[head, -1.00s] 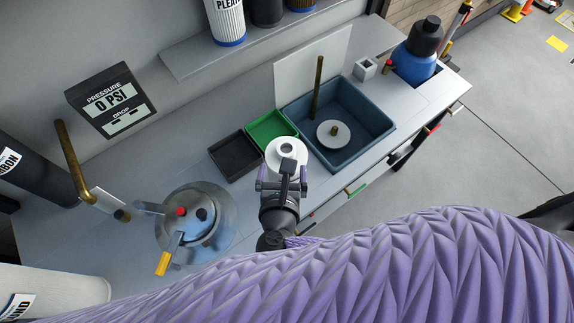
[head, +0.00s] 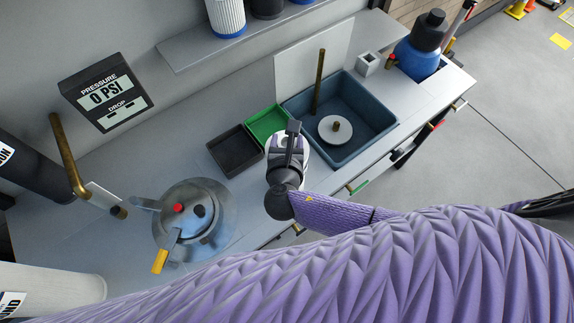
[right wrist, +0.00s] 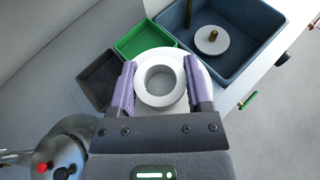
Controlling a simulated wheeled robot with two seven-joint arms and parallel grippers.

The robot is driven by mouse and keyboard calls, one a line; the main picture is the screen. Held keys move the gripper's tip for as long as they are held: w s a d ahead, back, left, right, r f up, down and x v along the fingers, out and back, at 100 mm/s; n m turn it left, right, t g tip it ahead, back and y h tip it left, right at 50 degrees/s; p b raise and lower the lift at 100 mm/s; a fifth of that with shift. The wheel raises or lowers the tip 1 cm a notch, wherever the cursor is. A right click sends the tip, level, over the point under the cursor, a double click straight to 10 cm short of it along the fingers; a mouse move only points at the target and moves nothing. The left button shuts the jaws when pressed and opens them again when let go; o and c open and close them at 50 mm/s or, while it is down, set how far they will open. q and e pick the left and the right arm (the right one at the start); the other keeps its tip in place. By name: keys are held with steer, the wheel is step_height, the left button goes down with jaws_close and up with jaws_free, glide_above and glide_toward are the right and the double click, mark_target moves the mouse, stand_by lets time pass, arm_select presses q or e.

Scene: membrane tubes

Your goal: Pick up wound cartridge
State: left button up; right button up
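A white ring-ended cylinder (head: 304,152) stands on the grey counter in front of the green tray; I take it for the wound cartridge. In the right wrist view its round end with a central hole (right wrist: 176,63) faces the camera. My right gripper (head: 287,140) is over it and hides much of it in the head view. In the right wrist view the two purple fingers (right wrist: 162,88) are spread, one on each side of the ring. I cannot tell whether they touch it. My left gripper is not in view.
A green tray (head: 266,124) and black tray (head: 233,152) lie behind; a blue basin (head: 375,125) with a white disc is to the right. A metal housing (head: 197,222) stands left. Another white cylinder (head: 55,290), its label cut to "ND", is at lower left.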

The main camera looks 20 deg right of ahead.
jaws_close()
